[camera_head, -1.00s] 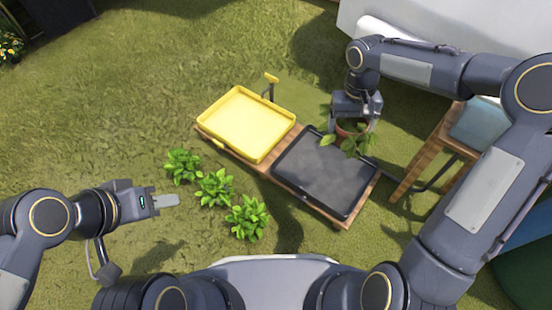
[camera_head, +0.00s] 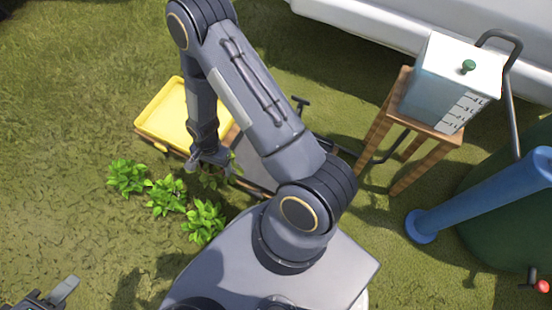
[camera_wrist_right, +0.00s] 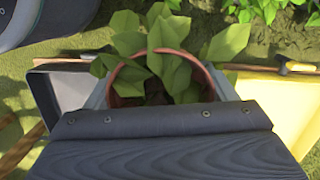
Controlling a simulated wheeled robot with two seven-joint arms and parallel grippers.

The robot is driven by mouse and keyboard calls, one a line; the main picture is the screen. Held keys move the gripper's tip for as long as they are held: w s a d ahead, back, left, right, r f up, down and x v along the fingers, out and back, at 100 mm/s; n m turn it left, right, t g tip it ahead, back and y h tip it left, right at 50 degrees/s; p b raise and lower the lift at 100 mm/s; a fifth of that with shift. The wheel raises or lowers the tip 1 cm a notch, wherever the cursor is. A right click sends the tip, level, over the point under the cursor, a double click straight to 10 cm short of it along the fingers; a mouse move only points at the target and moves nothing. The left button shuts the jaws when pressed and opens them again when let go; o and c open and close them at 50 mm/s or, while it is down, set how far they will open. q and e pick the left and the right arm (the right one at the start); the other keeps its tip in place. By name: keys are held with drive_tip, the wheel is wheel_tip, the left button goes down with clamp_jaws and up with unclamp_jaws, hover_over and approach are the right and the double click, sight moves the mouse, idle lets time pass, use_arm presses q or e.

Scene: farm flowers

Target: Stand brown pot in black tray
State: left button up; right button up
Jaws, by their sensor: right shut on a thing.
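My right gripper (camera_head: 212,162) is shut on the brown pot (camera_wrist_right: 124,88), which holds a green leafy plant (camera_wrist_right: 160,48). In the right wrist view the pot's reddish-brown rim shows between the fingers, and its lower part is hidden behind the gripper. The black tray (camera_wrist_right: 72,86) shows to the left of the pot there.
A yellow tray (camera_head: 148,122) sits left of my right arm. Several green plants (camera_head: 165,195) grow on the grass before it. A wooden stool (camera_head: 388,128) with a white-lidded container (camera_head: 450,80) and a blue pipe (camera_head: 480,195) stand at the right.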

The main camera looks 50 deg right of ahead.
drive_tip(key=shift+s+d+f+m, duration=0.2)
drive_tip(key=shift+d+f+m, duration=0.15)
drive_tip(key=shift+d+f, duration=0.15)
drive_tip(key=shift+s+d+f+m, duration=0.2)
drive_tip(key=shift+d+f+m, duration=0.2)
drive_tip(key=shift+f, duration=0.15)
drive_tip(key=d+f+b, duration=0.2)
drive_tip(key=d+f, duration=0.1)
drive_tip(key=d, duration=0.1)
drive_tip(key=d+f+b, duration=0.2)
drive_tip(key=d+f, duration=0.1)
drive_tip(key=d, duration=0.1)
drive_tip(key=w+d+f+b, duration=0.1)
drive_tip(key=d+f+b, duration=0.1)
drive_tip(key=d, duration=0.3)
drive_tip(key=shift+w+f+b, duration=0.1)
drive_tip(key=shift+f+b, duration=0.2)
drive_tip(key=shift+f, duration=0.25)
drive_tip(key=shift+d+f, duration=0.2)
drive_tip(key=shift+f, duration=0.1)
wheel_tip(320, 180, down, 3)
drive_tip(key=shift+d+f+b, duration=0.1)
drive_tip(key=shift+b, duration=0.9)
drive_tip(key=o, duration=1.2)
drive_tip(key=shift+c, duration=0.2)
